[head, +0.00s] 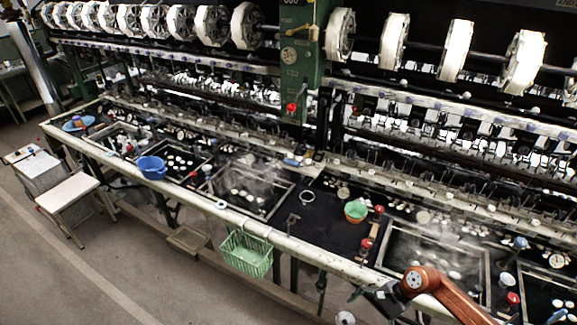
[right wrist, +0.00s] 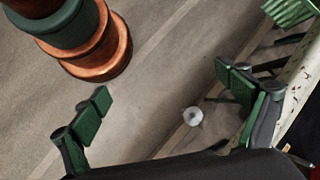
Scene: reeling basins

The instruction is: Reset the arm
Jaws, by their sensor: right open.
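My right arm (head: 432,284) is orange and comes in at the lower right of the head view. Its dark gripper (head: 368,298) is at the front edge of the basin bench, on the aisle side. In the right wrist view the gripper (right wrist: 166,100) has its two green-padded fingers wide apart, with nothing held between them. A small whitish round thing (right wrist: 193,116) shows beyond the fingers, against the floor; a pale round thing (head: 345,318) also shows below the gripper in the head view. My left gripper is not in view.
The bench's pale front rail (head: 290,243) runs close beside the gripper. A green basket (head: 246,254) hangs from it. A blue bowl (head: 152,167) and a green bowl (head: 355,211) sit on the bench. A stool (head: 68,190) stands at left. The aisle floor (head: 130,270) is mostly clear.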

